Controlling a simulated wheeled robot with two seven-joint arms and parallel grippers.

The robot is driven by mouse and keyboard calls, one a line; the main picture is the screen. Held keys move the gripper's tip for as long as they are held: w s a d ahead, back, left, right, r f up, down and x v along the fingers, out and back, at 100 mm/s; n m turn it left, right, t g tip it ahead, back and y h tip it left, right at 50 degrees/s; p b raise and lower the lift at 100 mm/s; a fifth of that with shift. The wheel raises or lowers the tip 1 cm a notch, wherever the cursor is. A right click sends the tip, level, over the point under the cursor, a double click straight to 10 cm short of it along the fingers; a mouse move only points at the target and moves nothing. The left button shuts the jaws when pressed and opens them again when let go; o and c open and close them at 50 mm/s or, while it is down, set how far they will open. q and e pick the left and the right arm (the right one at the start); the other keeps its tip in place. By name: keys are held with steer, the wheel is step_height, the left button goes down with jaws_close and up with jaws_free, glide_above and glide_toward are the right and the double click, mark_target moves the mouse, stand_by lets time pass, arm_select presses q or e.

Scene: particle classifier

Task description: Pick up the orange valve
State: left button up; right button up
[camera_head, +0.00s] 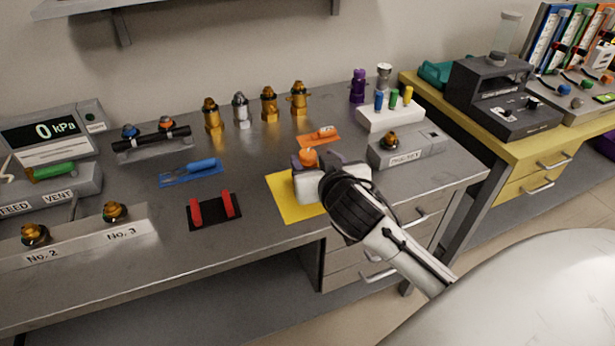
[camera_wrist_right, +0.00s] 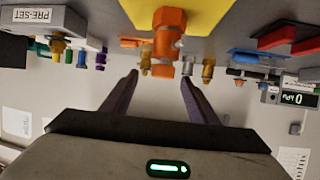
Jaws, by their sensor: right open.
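The orange valve (camera_head: 307,156) stands on the yellow mat (camera_head: 288,203), partly hidden behind my right gripper (camera_head: 316,163) in the head view. In the right wrist view the orange valve (camera_wrist_right: 168,38) stands upside down in the picture, ahead of and between the two open fingers of my right gripper (camera_wrist_right: 160,77). The fingers do not visibly touch it, and nothing is held. My left gripper is not in view.
Several brass and silver valves (camera_head: 270,104) line the back of the bench. An orange-handled tool (camera_head: 319,136) lies just behind the mat. The PRE-SET box (camera_head: 405,148) is right of the gripper, and a red-and-black holder (camera_head: 213,211) is left of the mat.

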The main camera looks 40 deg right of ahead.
mark_target(309, 157)
steer(key=x, duration=0.5)
steer(key=shift+w+a+f, duration=0.1)
steer(key=shift+a, duration=0.1)
steer(key=shift+c, duration=0.4)
jaws_close()
